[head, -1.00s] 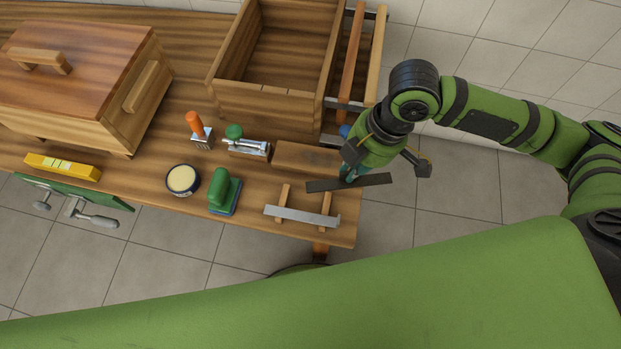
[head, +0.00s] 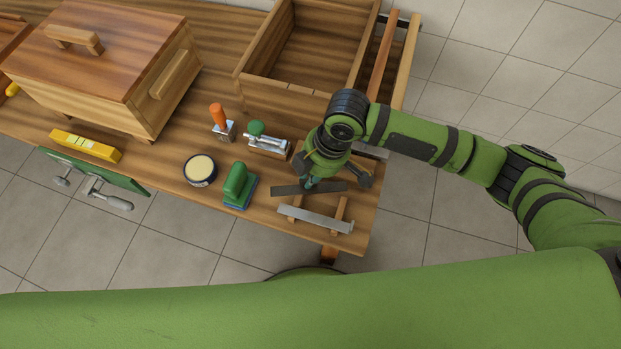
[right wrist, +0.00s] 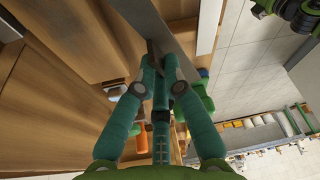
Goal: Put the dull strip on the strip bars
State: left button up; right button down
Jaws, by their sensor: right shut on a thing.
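The dull strip (head: 288,190) is a flat dark grey bar. My right gripper (head: 311,184) is shut on it near its middle and holds it level, pointing down, just behind the strip bars. The strip bars are two short wooden bars, a left one (head: 295,206) and a right one (head: 341,209), at the table's front right. A lighter, shinier strip (head: 318,220) lies across their front part. In the right wrist view the dull strip (right wrist: 146,22) runs slantwise between the fingertips (right wrist: 160,62). The gap under it cannot be judged. My left gripper is not in view.
A green-handled block (head: 238,184), a round tin (head: 200,169), a green-knobbed metal plane (head: 266,140) and an orange-handled tool (head: 220,120) stand to the left. An open wooden drawer box (head: 290,95) is behind. The table's front edge is close to the bars.

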notch_tip(320, 180, down, 2)
jog(key=shift+f, duration=0.25)
jog(key=shift+f, duration=0.1)
jog(key=c, duration=1.3)
grip_release()
jog(key=shift+c, duration=0.2)
